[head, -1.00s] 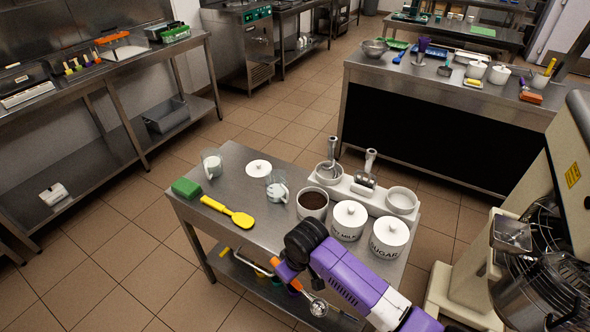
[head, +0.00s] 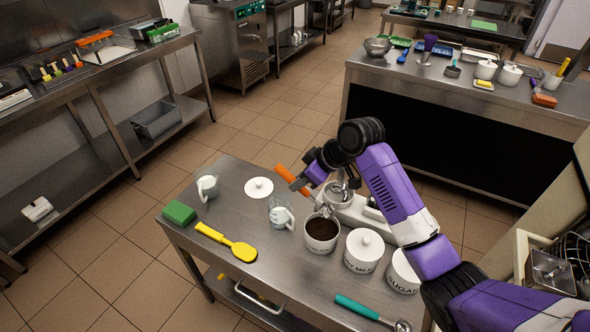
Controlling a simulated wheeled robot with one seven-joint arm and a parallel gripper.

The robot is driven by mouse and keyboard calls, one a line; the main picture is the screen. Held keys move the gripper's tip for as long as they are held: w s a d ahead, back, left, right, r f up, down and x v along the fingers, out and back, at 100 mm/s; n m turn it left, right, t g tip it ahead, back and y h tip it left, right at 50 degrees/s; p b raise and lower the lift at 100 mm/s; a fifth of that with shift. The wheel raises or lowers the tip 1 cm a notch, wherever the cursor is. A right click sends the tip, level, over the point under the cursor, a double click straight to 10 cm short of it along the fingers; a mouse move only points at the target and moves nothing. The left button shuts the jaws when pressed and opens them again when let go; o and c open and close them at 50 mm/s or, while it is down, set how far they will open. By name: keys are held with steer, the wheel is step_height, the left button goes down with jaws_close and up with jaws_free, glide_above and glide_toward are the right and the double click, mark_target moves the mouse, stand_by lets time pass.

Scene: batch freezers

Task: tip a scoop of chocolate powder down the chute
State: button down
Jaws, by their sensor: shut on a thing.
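A white pot of dark brown powder (head: 321,246) stands on the steel table among the jars. My gripper (head: 304,180) is above and slightly left of it, shut on an orange-handled scoop (head: 283,172). The scoop's metal bowl (head: 325,209) hangs at the pot's far rim; I cannot tell whether it touches or holds powder. A square steel chute (head: 553,271) is on the cream machine at the right edge.
A turquoise-handled scoop (head: 357,306) lies at the front. Left are a glass jug (head: 281,213), a yellow spatula (head: 226,242) and a green sponge (head: 179,213).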

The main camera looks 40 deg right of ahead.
mark_target(304, 188)
steer(key=shift+w+f, duration=0.1)
steer(key=shift+f, duration=1.05)
steer(key=shift+f+g+b, duration=0.6)
steer(key=shift+f+b, duration=1.25)
steer(key=shift+f, duration=1.35)
steer(key=shift+r+p, duration=1.75)
steer(key=shift+r, duration=0.35)
steer(key=shift+w+a+g+h, duration=0.2)
steer(key=shift+w+g+h, duration=0.3)
steer(key=shift+g, duration=0.45)
steer(key=shift+w+a+g+h, duration=0.15)
steer(key=shift+w+g+h, duration=0.3)
steer(key=shift+g, duration=0.5)
steer(key=shift+r, duration=0.1)
